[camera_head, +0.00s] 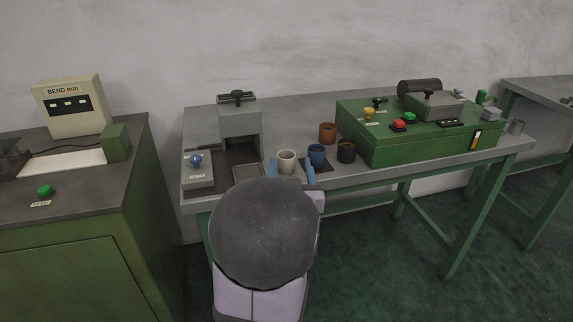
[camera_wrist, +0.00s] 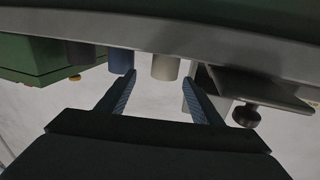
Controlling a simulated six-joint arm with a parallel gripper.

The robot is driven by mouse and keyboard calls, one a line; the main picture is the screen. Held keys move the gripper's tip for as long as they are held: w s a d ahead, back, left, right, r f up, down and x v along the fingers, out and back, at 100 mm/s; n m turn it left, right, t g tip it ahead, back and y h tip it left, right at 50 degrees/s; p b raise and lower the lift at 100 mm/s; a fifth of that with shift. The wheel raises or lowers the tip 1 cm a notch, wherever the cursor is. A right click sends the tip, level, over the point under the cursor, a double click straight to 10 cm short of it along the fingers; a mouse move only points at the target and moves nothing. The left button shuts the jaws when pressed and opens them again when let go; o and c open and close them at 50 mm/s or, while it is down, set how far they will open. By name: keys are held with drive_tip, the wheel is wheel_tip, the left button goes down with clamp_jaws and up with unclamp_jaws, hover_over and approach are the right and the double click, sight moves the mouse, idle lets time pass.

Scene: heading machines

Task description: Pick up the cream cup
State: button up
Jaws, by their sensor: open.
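The cream cup (camera_head: 286,162) stands upright near the front edge of the green-legged bench (camera_head: 420,165). It also shows in the wrist view (camera_wrist: 165,67), between the lines of my two fingers and nearer the right one. My gripper (camera_head: 291,166) is open and empty at the bench's front edge, with one blue finger on each side of the cup. It also shows in the wrist view (camera_wrist: 160,80). I cannot tell whether the fingertips reach past the cup's near side. My arm hides part of the bench edge in the head view.
A blue cup (camera_head: 317,154) stands close to the right of the cream cup, near my right finger. A black cup (camera_head: 346,151) and a brown cup (camera_head: 327,132) stand beyond it. A grey press-like machine (camera_head: 239,122) is behind left, and a green control box (camera_head: 425,139) is right.

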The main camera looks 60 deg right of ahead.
sight(287, 161)
drive_tip(key=shift+w+x, duration=0.15)
drive_tip(key=shift+x, duration=1.25)
drive_tip(key=shift+w+x, duration=0.15)
drive_tip(key=shift+x, duration=1.25)
drive_tip(key=shift+a, duration=0.2)
drive_tip(key=c, duration=1.2)
